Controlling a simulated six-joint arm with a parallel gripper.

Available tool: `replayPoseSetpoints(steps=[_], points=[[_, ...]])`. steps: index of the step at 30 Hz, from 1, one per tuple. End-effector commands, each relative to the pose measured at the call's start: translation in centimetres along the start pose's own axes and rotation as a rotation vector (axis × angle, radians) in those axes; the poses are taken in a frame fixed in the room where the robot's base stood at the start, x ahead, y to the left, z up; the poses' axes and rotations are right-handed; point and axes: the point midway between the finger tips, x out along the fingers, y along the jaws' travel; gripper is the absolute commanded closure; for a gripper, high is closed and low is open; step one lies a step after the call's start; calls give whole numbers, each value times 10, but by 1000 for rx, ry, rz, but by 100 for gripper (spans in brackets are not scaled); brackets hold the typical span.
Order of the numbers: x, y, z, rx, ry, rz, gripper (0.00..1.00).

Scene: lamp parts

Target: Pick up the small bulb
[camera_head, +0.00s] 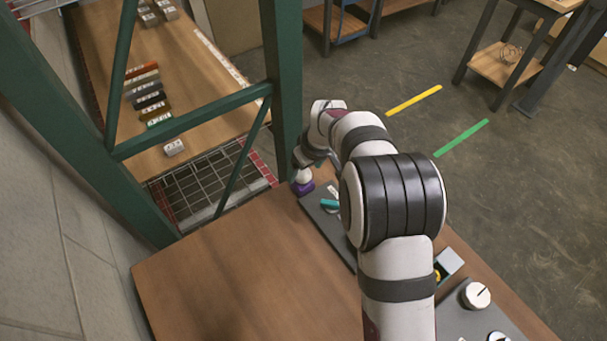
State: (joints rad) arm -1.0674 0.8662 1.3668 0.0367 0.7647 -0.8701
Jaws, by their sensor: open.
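My arm reaches away from me to the far edge of the wooden table, and my gripper (303,168) points down there. It is small in the picture and partly hidden by my own wrist; its jaws are open. Just below it is a small white rounded piece (303,176) over a purple base (303,188), which may be the small bulb in a holder. I cannot tell whether the gripper touches it or is around it. No other bulb can be made out clearly.
A dark mat (322,222) beside my arm bears a teal piece (329,203). At the lower right, a white round part (475,295) and an open box (447,264) stand near the edge. The table's left part (235,285) is clear. A green rack post (283,80) rises close beside my gripper.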

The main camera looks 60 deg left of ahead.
Motion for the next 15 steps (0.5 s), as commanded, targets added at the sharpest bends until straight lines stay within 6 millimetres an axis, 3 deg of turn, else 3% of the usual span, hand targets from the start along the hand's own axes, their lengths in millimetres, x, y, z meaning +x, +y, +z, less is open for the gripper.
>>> replayPoseSetpoints(steps=[3,10,11,15], points=[[19,-1,0,0,-1,-1,16],[22,0,-1,0,1,0,16],[22,0,-1,0,1,0,17],[22,0,-1,0,1,0,43]])
